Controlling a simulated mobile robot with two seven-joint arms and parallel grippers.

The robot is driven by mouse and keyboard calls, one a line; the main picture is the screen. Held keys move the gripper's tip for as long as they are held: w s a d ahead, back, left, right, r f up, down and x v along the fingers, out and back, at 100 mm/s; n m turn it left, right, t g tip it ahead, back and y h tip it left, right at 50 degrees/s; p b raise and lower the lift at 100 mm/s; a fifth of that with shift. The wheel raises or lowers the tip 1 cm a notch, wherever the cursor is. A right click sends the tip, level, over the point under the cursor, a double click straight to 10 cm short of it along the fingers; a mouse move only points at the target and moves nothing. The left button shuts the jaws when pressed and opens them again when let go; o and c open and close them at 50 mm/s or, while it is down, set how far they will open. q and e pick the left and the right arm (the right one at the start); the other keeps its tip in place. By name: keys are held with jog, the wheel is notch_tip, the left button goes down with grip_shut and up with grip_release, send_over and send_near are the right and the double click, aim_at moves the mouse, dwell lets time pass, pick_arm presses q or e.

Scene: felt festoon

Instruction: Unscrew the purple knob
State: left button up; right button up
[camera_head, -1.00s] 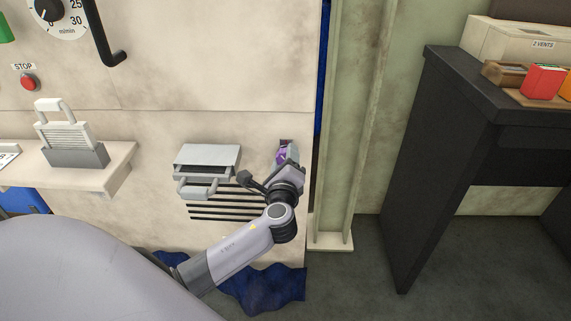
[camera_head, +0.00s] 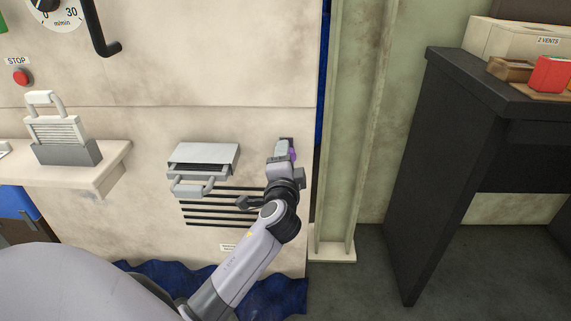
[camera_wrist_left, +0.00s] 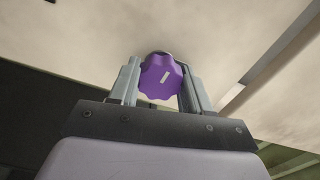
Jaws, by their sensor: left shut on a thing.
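The purple knob (camera_wrist_left: 161,79) has a lobed rim and a small pale mark on its face. In the left wrist view it sits between the two fingers of my left gripper (camera_wrist_left: 160,88), which is shut on it. In the head view a sliver of the purple knob (camera_head: 293,154) shows at the lower right of the cream machine panel (camera_head: 210,80). My left gripper (camera_head: 283,155) covers most of it there. The wrist view does not show clearly whether the knob is still seated on the panel. My right gripper is not in view.
A grey box with a handle (camera_head: 203,160) juts from the panel just left of my gripper, above dark vent slots (camera_head: 215,207). A shelf (camera_head: 85,172) holds a filter-like part (camera_head: 58,130). A black table (camera_head: 440,150) stands right. Blue cloth (camera_head: 270,298) lies below.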

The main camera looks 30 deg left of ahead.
pick_arm(q)
jog(key=shift+s+a+f+n+b, duration=0.1)
jog(key=shift+a+f+n+b, duration=0.15)
jog(key=shift+n, duration=0.45)
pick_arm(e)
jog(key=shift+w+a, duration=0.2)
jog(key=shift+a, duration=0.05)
pick_arm(q)
jog(key=shift+r, duration=0.1)
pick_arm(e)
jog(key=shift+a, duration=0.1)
pick_arm(q)
jog(key=o, duration=1.1)
jog(key=shift+c, duration=0.2)
jog(key=shift+d, duration=0.1)
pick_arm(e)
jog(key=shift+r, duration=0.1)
pick_arm(q)
jog(key=v, duration=0.7)
jog(key=shift+p, duration=0.45)
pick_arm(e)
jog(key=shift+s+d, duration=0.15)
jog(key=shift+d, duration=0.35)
pick_arm(q)
jog(key=shift+s, duration=0.1)
